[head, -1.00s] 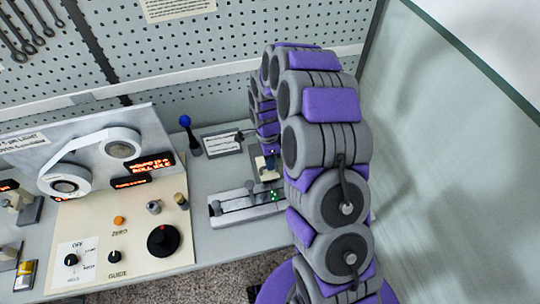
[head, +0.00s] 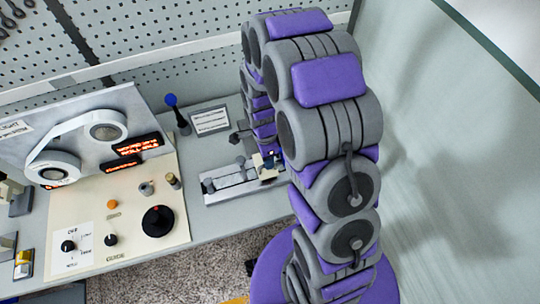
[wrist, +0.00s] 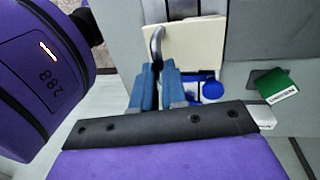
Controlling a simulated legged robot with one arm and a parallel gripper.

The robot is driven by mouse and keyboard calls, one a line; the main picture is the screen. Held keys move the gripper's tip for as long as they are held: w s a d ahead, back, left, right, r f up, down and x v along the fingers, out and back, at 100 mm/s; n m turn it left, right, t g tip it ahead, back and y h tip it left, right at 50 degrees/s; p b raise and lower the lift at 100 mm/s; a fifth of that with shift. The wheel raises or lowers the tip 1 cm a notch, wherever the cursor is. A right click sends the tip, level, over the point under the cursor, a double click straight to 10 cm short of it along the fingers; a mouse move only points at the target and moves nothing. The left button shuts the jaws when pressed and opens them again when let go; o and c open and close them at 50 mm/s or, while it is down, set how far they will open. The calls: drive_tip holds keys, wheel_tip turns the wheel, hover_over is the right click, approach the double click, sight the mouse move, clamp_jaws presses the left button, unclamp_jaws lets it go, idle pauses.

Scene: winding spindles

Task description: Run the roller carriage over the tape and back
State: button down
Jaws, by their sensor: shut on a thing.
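The tape track (head: 232,186), a pale grey strip fixture on the bench, lies just left of my arm in the head view. A small cream carriage piece (head: 266,172) sits at its right end beside my gripper (head: 268,160). In the wrist view my gripper (wrist: 158,88) has its two blue fingers closed around a grey curved handle (wrist: 157,42). A cream plate (wrist: 186,48) lies beyond the fingers. My arm hides part of the carriage in the head view. I cannot tell whether the roller touches the tape.
A lever with a blue ball (head: 171,100) stands behind the track beside a white label (head: 210,121). A cream control panel (head: 128,228) with knobs and a reel panel (head: 70,130) are at left. A wall (head: 450,150) closes off the right.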

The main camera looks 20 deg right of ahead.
drive_tip(key=c, duration=1.6)
unclamp_jaws()
drive_tip(key=shift+s+a, duration=0.15)
drive_tip(key=shift+a, duration=0.05)
drive_tip(key=o, duration=0.4)
drive_tip(key=shift+a, duration=0.5)
drive_tip(key=shift+o, duration=0.2)
drive_tip(key=shift+d+r, duration=0.1)
drive_tip(key=shift+d, duration=0.35)
drive_tip(key=shift+d+r, duration=0.25)
wheel_tip(320, 180, up, 12)
drive_tip(key=w+a, duration=0.2)
drive_tip(key=w, duration=0.1)
wheel_tip(320, 180, up, 4)
hover_over(261, 164)
drive_tip(key=shift+w+r+p, duration=0.1)
drive_tip(key=shift+w+p, duration=0.3)
drive_tip(key=shift+p, duration=0.05)
